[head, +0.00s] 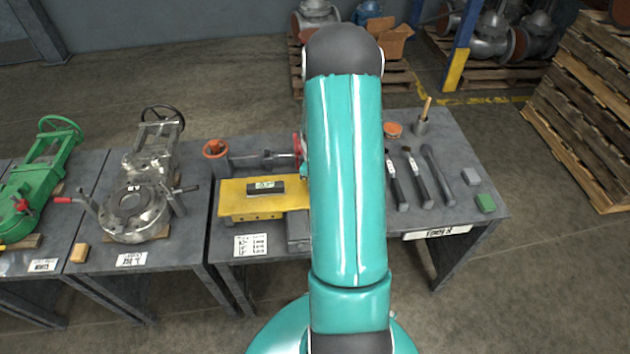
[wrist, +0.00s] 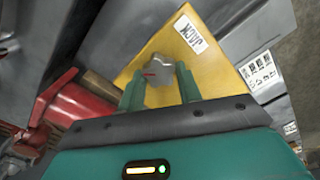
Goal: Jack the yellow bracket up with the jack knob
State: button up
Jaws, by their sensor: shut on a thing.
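The yellow bracket (head: 238,206) lies on the grey bench left of my arm, with a small level (head: 265,187) with a green display on its top. In the wrist view the bracket (wrist: 217,72) fills the middle and bears a white label reading JACK. The grey lobed jack knob (wrist: 158,70) sits in front of the bracket. My gripper (wrist: 160,88) is shut on the knob, one teal finger on either side. In the head view my arm hides the gripper and the knob.
A red part (wrist: 68,103) is close to the left of my fingers in the wrist view. Several dark-handled tools (head: 419,178) lie on the bench right of my arm. A steel valve (head: 132,210) and a green valve (head: 38,190) stand on benches to the left.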

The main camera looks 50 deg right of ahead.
jog(key=m, duration=0.5)
jog(key=shift+m, duration=0.3)
jog(key=m, duration=0.5)
jog(key=shift+d+m, duration=0.15)
jog(key=shift+m, duration=0.15)
jog(key=m, duration=1)
jog(key=shift+s+m, duration=0.15)
jog(key=shift+m, duration=0.25)
jog(key=m, duration=0.5)
jog(key=shift+s, duration=0.1)
jog(key=m, duration=0.5)
jog(key=shift+m, duration=0.4)
jog(key=m, duration=0.5)
jog(key=shift+s+m, duration=0.1)
jog(key=shift+m, duration=0.2)
jog(key=m, duration=0.5)
jog(key=shift+a, duration=0.2)
